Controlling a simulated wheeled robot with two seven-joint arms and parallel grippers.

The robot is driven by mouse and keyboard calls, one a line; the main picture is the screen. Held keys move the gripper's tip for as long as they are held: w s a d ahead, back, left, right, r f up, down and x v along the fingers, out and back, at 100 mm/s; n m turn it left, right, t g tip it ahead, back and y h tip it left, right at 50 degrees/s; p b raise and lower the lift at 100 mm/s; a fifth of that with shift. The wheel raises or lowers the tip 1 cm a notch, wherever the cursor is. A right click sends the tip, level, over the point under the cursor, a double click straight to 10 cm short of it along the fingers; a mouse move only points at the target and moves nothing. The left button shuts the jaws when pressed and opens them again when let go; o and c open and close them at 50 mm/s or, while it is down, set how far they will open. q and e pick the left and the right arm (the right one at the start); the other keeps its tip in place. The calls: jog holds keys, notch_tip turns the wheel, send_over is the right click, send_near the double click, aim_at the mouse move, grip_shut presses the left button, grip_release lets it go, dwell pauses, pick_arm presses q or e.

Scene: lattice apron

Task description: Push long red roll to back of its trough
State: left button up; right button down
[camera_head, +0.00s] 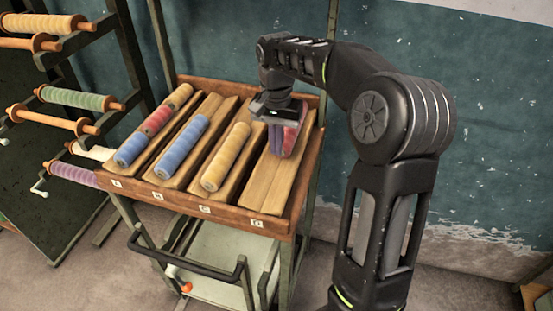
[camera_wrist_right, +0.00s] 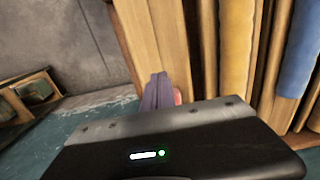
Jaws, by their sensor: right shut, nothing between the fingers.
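My right gripper (camera_head: 281,150) is shut with nothing held. It points down into the rightmost trough (camera_head: 262,192) of the wooden rack, toward its back end. A red roll (camera_head: 291,138) shows in part beside the fingers in that trough; the gripper hides the rest, so its length and any contact cannot be told. In the right wrist view, a small part of the red roll (camera_wrist_right: 178,97) shows beside the grey-purple fingers (camera_wrist_right: 157,92). The front of this trough is bare wood. My left gripper is not in view.
The left trough holds a blue roll (camera_head: 131,152), a red roll (camera_head: 157,119) and a yellow one (camera_head: 179,96). The middle troughs hold a blue roll (camera_head: 181,150) and a yellow roll (camera_head: 226,157). A spool stand (camera_head: 80,98) is at left; a wall stands behind.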

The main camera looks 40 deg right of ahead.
jog(key=shift+r, duration=1.55)
